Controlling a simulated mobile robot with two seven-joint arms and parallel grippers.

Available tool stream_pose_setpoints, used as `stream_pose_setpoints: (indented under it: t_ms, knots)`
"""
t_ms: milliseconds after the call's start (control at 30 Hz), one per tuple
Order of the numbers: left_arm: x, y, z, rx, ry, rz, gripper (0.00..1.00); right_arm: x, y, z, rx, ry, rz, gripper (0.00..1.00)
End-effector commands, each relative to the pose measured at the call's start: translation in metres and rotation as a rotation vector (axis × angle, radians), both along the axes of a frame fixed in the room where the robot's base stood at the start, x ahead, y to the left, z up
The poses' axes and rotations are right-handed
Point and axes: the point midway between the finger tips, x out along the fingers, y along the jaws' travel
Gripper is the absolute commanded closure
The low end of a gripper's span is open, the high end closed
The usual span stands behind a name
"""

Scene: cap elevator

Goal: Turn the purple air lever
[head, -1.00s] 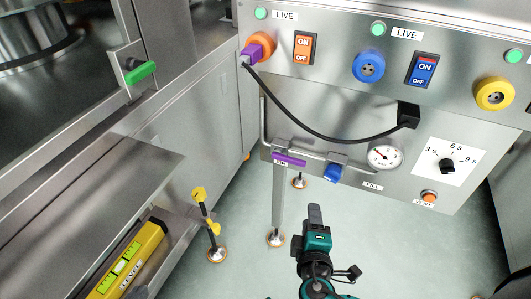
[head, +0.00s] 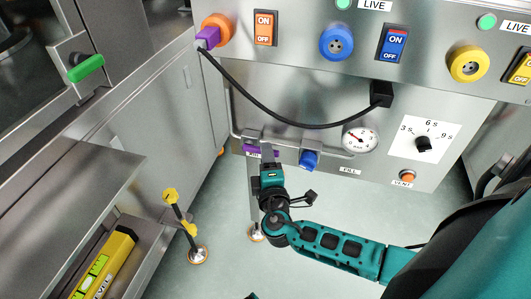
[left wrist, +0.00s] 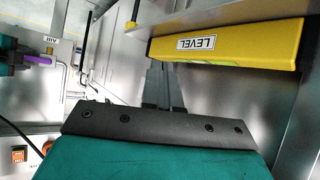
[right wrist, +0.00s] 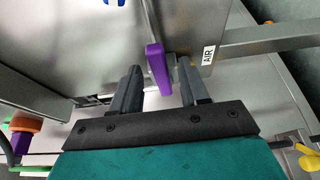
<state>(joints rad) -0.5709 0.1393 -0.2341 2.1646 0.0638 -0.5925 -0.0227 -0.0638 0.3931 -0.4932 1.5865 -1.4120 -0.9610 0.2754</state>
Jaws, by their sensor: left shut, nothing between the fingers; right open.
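The purple air lever (head: 249,149) is on the pipe low on the steel panel, partly hidden by my right gripper (head: 267,152) in the head view. In the right wrist view the lever (right wrist: 156,65) lies lengthwise between the two open fingers, its near end between the fingertips, with a gap on both sides. The AIR label (right wrist: 209,55) is just right of it. My left gripper (left wrist: 163,85) is shut and empty in its wrist view, in front of the yellow level. The lever (left wrist: 35,60) also shows there at far left, beside my right gripper.
A blue valve handle (head: 309,160) and a gauge (head: 360,138) are right of the lever. A black cable (head: 290,121) hangs above from a purple plug (head: 208,37). The yellow level (head: 105,265) lies on the left shelf. A yellow-knobbed rod (head: 181,210) stands below.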

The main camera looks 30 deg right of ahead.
Motion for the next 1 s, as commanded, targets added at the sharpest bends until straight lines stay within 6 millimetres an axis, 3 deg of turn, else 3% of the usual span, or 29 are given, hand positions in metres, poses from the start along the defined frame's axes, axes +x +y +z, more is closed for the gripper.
stream_pose_setpoints:
  t_ms: [200,567,1000]
  knots:
    - [0.001,-0.002,-0.003,-0.002,0.004,-0.003,1.0,0.021,-0.011,-0.001,-0.001,0.0,-0.001,0.55]
    - [0.001,-0.003,-0.002,-0.005,0.002,-0.004,1.0,0.024,-0.013,0.0,0.0,0.001,-0.001,0.56]
    - [0.001,-0.003,-0.002,-0.006,0.001,-0.003,1.0,0.024,-0.012,0.0,0.0,0.001,0.0,0.98]
